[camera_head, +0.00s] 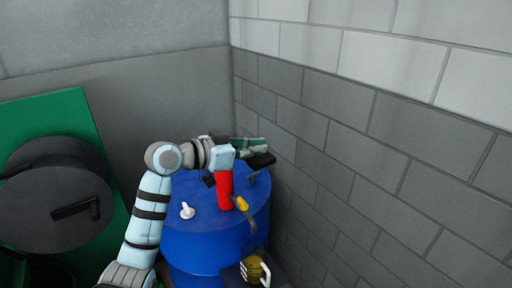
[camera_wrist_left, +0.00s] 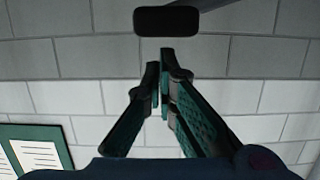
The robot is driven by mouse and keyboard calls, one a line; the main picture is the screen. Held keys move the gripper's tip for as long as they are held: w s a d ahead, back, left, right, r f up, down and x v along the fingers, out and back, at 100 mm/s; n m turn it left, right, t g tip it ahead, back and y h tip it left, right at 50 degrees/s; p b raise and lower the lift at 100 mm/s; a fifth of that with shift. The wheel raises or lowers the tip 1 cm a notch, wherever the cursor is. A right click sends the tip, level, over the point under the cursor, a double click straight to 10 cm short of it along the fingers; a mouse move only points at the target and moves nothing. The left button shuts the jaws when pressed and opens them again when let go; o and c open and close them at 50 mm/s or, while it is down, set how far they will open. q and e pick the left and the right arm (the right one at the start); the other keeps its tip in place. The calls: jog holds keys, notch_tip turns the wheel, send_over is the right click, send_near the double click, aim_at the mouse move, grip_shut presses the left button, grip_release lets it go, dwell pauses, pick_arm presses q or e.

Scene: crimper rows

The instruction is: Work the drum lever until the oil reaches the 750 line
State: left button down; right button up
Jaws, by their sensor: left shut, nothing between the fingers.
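A blue drum (camera_head: 205,238) stands in the corner with a red pump body (camera_head: 225,190) on its top. A yellow spout (camera_head: 248,207) slopes down from the pump. The black lever grip (camera_head: 261,161) is at the pump's upper right; a black block that looks like its end shows in the left wrist view (camera_wrist_left: 180,20). My left gripper (camera_head: 252,146) is shut and empty just above and behind the grip; its fingertips (camera_wrist_left: 168,62) appear apart from the block. A yellowish vessel with a white handle (camera_head: 254,271) is below the spout. Its oil level and 750 line cannot be read.
A white cap (camera_head: 187,210) sits on the drum top. A green panel (camera_head: 75,115) with a dark grey reel-like drum (camera_head: 45,205) stands at the left. A block wall (camera_head: 370,150) is close on the right. A framed notice (camera_wrist_left: 38,150) hangs on the wall.

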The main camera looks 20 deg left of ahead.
pick_arm(q)
jog(key=shift+a+f, duration=0.15)
jog(key=shift+f, duration=0.05)
